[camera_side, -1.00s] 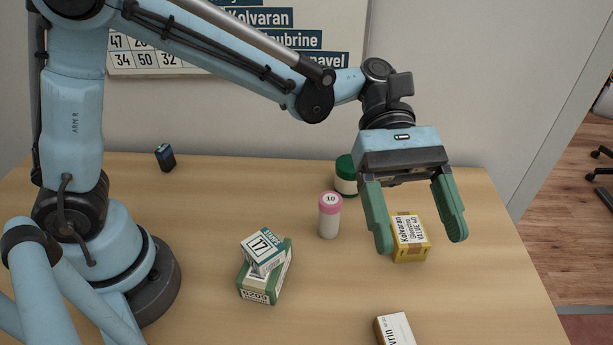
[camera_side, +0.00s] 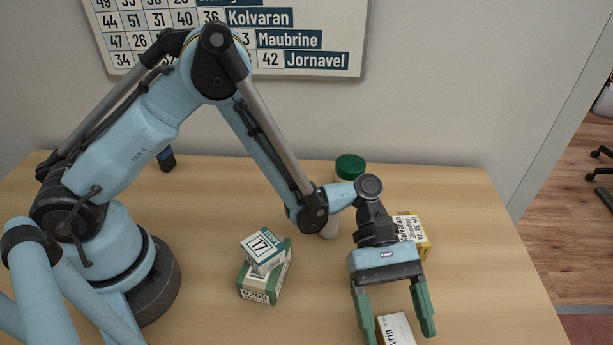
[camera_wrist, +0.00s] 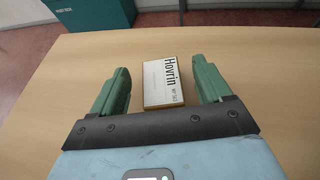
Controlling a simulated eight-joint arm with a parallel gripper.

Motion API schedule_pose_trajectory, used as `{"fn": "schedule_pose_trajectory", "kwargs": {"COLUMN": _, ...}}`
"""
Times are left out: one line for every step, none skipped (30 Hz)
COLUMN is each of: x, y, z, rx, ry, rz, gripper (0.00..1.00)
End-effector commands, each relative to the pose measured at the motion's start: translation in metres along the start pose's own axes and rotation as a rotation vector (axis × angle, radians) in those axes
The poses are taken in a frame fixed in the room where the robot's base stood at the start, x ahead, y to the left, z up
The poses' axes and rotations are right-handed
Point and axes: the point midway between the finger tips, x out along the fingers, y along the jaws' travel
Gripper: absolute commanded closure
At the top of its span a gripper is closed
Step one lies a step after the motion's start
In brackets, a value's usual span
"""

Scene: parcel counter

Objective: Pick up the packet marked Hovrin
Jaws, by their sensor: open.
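The Hovrin packet (camera_wrist: 168,82) is a white box with dark lettering and a tan-brown edge. It lies flat on the table, and its name reads in the wrist view. In the side view the packet (camera_side: 396,330) is at the bottom edge, partly cut off, with only "vrin" showing. My gripper (camera_side: 396,337) is open, with a green finger on each side of the packet in the picture. In the wrist view my gripper (camera_wrist: 166,80) has the packet between its two fingers, with a gap on both sides. I cannot tell how high the fingertips are above the table.
A yellow Kolvaran box (camera_side: 411,233) stands behind my wrist. A small box marked 17 (camera_side: 264,250) rests on a green-and-white box (camera_side: 262,287) to the left. A green-lidded jar (camera_side: 350,165) and a mostly hidden bottle (camera_side: 331,228) stand farther back. Table right of my gripper is clear.

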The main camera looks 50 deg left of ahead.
Motion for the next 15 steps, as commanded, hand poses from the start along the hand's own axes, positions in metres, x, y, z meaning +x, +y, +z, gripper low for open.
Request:
{"fn": "schedule_pose_trajectory", "kwargs": {"x": 0.009, "y": -0.001, "z": 0.0, "rx": 0.002, "ry": 0.0, "rz": -0.003, "gripper": 0.22}}
{"fn": "schedule_pose_trajectory", "kwargs": {"x": 0.014, "y": -0.001, "z": 0.0, "rx": 0.001, "ry": 0.0, "rz": -0.003, "gripper": 0.22}}
{"fn": "schedule_pose_trajectory", "kwargs": {"x": 0.019, "y": 0.0, "z": 0.0, "rx": 0.001, "ry": 0.0, "rz": -0.003, "gripper": 0.22}}
{"fn": "schedule_pose_trajectory", "kwargs": {"x": 0.023, "y": 0.0, "z": 0.0, "rx": 0.0, "ry": 0.0, "rz": -0.002, "gripper": 0.22}}
{"fn": "schedule_pose_trajectory", "kwargs": {"x": 0.025, "y": 0.0, "z": 0.0, "rx": 0.0, "ry": 0.0, "rz": -0.002, "gripper": 0.22}}
{"fn": "schedule_pose_trajectory", "kwargs": {"x": 0.029, "y": 0.0, "z": 0.0, "rx": 0.0, "ry": 0.0, "rz": -0.002, "gripper": 0.22}}
{"fn": "schedule_pose_trajectory", "kwargs": {"x": 0.03, "y": 0.0, "z": 0.0, "rx": 0.0, "ry": 0.0, "rz": -0.001, "gripper": 0.22}}
{"fn": "schedule_pose_trajectory", "kwargs": {"x": 0.032, "y": 0.0, "z": 0.0, "rx": 0.0, "ry": 0.0, "rz": 0.0, "gripper": 0.22}}
{"fn": "schedule_pose_trajectory", "kwargs": {"x": 0.032, "y": 0.0, "z": 0.0, "rx": 0.0, "ry": 0.0, "rz": 0.001, "gripper": 0.22}}
{"fn": "schedule_pose_trajectory", "kwargs": {"x": 0.033, "y": 0.0, "z": 0.0, "rx": 0.0, "ry": 0.0, "rz": 0.001, "gripper": 0.22}}
{"fn": "schedule_pose_trajectory", "kwargs": {"x": 0.033, "y": 0.0, "z": 0.0, "rx": 0.0, "ry": 0.0, "rz": 0.001, "gripper": 0.22}}
{"fn": "schedule_pose_trajectory", "kwargs": {"x": 0.033, "y": 0.0, "z": 0.0, "rx": 0.0, "ry": 0.0, "rz": 0.002, "gripper": 0.22}}
{"fn": "schedule_pose_trajectory", "kwargs": {"x": 0.032, "y": 0.0, "z": 0.0, "rx": 0.0, "ry": 0.0, "rz": 0.002, "gripper": 0.22}}
{"fn": "schedule_pose_trajectory", "kwargs": {"x": 0.032, "y": 0.0, "z": 0.0, "rx": 0.0, "ry": 0.0, "rz": 0.002, "gripper": 0.22}}
{"fn": "schedule_pose_trajectory", "kwargs": {"x": 0.032, "y": 0.0, "z": 0.0, "rx": 0.0, "ry": 0.0, "rz": 0.001, "gripper": 0.22}}
